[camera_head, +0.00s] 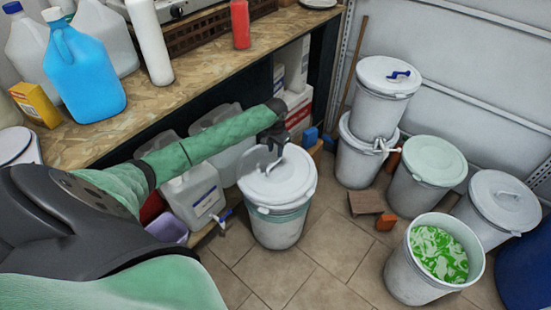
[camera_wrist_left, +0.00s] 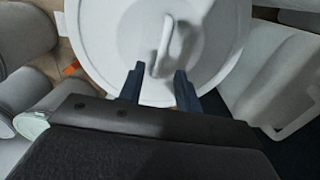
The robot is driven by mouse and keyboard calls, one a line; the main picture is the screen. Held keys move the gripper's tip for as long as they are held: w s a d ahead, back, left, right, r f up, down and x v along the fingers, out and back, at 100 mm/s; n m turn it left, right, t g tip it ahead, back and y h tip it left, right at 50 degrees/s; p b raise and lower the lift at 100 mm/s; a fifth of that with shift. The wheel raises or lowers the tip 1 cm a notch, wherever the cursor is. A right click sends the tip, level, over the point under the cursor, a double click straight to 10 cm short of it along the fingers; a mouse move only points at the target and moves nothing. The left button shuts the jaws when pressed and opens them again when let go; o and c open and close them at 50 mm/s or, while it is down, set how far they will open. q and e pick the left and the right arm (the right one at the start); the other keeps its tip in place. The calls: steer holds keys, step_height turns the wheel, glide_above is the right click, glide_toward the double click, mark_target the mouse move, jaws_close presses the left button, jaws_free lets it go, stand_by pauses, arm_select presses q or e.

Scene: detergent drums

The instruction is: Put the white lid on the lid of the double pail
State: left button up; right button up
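The white lid (camera_head: 278,183) rests on a white pail (camera_head: 277,228) on the floor, near the middle of the head view. Its raised loop handle also shows in the left wrist view (camera_wrist_left: 167,42). My left gripper (camera_head: 274,152) is over this lid, at its handle. In the wrist view my left gripper (camera_wrist_left: 159,76) is open, with the near end of the handle between its fingertips and gaps beside it. The double pail (camera_head: 366,142) is two stacked white pails at the right; its upper lid (camera_head: 375,70) has a blue handle. My right gripper is not in view.
A workbench (camera_head: 200,75) with bottles, including a blue jug (camera_head: 84,80), runs along the left and back. A lidded pail (camera_head: 432,160), another pail (camera_head: 500,205) and an open pail with green contents (camera_head: 438,255) stand at the right. The tiled floor between is mostly clear.

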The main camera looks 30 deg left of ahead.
arm_select(q)
steer(key=shift+m+h, duration=0.4)
steer(key=shift+m, duration=0.5)
steer(key=s+d+f, duration=0.1)
steer(key=s+d, duration=0.1)
steer(key=d, duration=0.2)
steer(key=s+d+f, duration=0.1)
steer(key=s+d, duration=0.2)
steer(key=d, duration=0.1)
steer(key=s+d+f, duration=0.2)
steer(key=s+d, duration=0.1)
steer(key=d, duration=0.1)
steer(key=shift+s+d, duration=0.1)
steer(key=shift+d, duration=0.15)
steer(key=s+d+f+m+h, duration=0.1)
steer(key=s+d+f, duration=0.2)
steer(key=s+d, duration=0.85)
steer(key=s+d+r+t, duration=0.1)
steer(key=s+d+r, duration=0.1)
steer(key=s, duration=0.5)
steer(key=s+d+r+n+t, duration=0.1)
steer(key=s+d+r, duration=0.1)
steer(key=s+d, duration=0.3)
steer(key=s+d+r+t, duration=0.1)
steer(key=s+d+r, duration=0.2)
steer(key=s, duration=0.6)
steer(key=shift+s+d+n+h, duration=0.15)
steer(key=shift+d+n+h, duration=0.15)
steer(key=shift+d+h, duration=0.1)
steer(key=shift+a, duration=0.1)
